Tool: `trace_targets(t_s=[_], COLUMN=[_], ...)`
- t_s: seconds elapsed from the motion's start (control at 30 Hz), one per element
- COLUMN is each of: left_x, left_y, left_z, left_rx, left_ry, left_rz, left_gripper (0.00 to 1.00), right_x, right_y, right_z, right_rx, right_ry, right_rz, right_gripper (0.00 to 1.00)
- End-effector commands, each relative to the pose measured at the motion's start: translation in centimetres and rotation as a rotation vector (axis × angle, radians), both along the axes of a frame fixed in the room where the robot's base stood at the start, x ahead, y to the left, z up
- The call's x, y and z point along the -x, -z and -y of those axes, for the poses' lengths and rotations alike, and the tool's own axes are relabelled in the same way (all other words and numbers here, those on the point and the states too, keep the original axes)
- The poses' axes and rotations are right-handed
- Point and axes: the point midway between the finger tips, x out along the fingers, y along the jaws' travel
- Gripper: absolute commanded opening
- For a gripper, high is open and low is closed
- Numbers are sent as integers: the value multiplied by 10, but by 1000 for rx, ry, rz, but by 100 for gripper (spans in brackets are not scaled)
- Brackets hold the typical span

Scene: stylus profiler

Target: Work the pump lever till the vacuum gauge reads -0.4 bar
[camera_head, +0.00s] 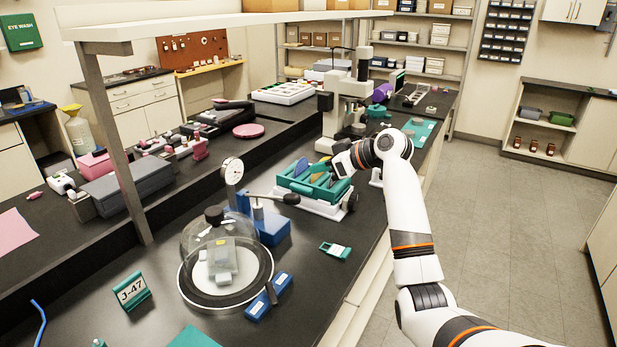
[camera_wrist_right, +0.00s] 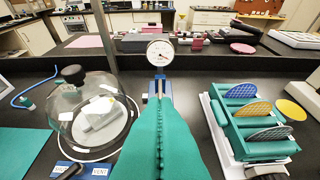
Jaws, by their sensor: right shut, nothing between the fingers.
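The vacuum gauge (camera_head: 232,170) is a round white dial on a stem, and it also shows in the right wrist view (camera_wrist_right: 160,53). Its reading is too small to tell. The pump is a blue block (camera_head: 272,230) with a metal post and a lever ending in a black knob (camera_head: 291,198), sticking out to the right, near level. My right gripper (camera_head: 320,168) is above the wafer tray, right of and apart from the knob. Its teal fingers (camera_wrist_right: 160,95) are shut and empty; in the wrist view they hide most of the pump and lever. My left gripper is not in view.
A glass bell jar (camera_head: 222,250) stands left of the pump, with a blue labelled block (camera_head: 268,297) in front. A teal tray with upright wafers (camera_wrist_right: 238,140) sits right of the pump. A microscope-like stand (camera_head: 345,95) is farther back. A J-47 sign (camera_head: 132,291) stands front left.

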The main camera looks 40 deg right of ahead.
Motion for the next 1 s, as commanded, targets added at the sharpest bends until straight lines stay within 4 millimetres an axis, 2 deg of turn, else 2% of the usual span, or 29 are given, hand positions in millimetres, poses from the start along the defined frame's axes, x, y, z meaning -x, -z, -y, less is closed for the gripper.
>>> trace_targets(t_s=[0.47,0.6,0.7,1.0], left_x=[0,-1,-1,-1], left_y=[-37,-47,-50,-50], left_z=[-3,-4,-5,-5], left_rx=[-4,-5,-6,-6], left_ry=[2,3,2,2], left_rz=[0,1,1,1], left_gripper=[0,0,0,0], right_x=[-75,-67,-65,-63], right_y=[43,66,75,83], right_z=[-33,-29,-28,-27], right_rx=[-3,-2,0,2], right_ry=[-2,0,0,0], right_rz=[-5,-5,-3,-2], right_gripper=[0,0,0,0])
